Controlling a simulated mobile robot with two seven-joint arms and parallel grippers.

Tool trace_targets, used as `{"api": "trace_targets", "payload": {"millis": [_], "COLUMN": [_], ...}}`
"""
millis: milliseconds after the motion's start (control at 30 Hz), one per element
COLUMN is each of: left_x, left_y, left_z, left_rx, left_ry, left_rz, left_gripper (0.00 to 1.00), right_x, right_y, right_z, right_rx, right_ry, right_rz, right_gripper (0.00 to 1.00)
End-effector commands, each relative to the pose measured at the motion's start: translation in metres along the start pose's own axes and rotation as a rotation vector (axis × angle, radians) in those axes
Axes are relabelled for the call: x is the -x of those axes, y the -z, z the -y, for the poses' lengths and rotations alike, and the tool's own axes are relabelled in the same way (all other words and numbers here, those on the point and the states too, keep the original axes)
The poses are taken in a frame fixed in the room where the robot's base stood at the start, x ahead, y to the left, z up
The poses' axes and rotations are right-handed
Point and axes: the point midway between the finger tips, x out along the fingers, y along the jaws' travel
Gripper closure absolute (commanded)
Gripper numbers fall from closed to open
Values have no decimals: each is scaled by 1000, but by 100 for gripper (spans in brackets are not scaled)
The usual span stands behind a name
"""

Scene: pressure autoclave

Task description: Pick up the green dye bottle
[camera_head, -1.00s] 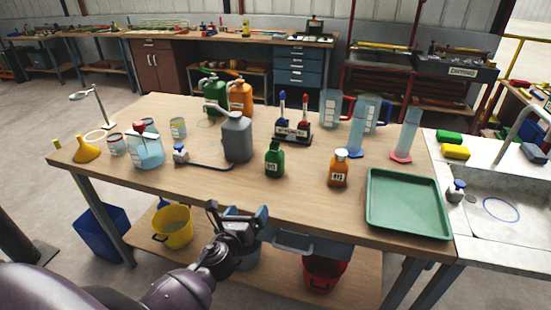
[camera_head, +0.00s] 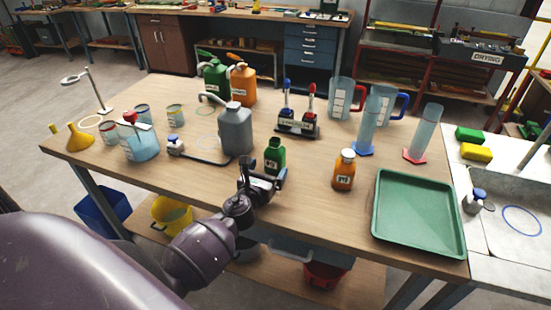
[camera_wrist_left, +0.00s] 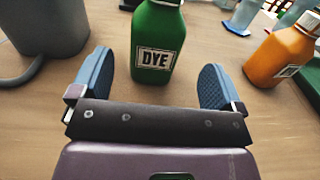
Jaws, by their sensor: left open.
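My left gripper (camera_head: 263,174) is open and empty, in front of the bottle at the table's front edge. Its two blue fingers (camera_wrist_left: 154,84) are spread wide, with a gap on each side of the bottle. My right gripper is not in view.
An orange bottle (camera_head: 344,171) stands to the right and also shows in the wrist view (camera_wrist_left: 281,55). A grey can (camera_head: 236,132) stands close on the left. A green tray (camera_head: 419,213) lies at the right.

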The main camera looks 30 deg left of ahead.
Motion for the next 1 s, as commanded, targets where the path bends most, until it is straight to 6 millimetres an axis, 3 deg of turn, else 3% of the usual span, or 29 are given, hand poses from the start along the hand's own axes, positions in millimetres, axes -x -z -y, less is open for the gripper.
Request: {"api": "trace_targets", "payload": {"millis": [300, 633, 967, 1000], "left_x": [-23, -63, -68, -68], "left_y": [-2, -4, -5, -5], "left_z": [-1, -4, -4, -4], "left_rx": [2, 1, 2, 2], "left_ry": [-1, -1, -1, -1], "left_rz": [0, -1, -1, -1], "left_gripper": [6, 6, 6, 11], "right_x": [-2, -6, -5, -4], "right_y": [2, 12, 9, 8], "right_z": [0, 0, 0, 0], "right_rx": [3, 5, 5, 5], "right_ry": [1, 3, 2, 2], "right_rz": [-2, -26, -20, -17], "right_gripper": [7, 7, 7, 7]}}
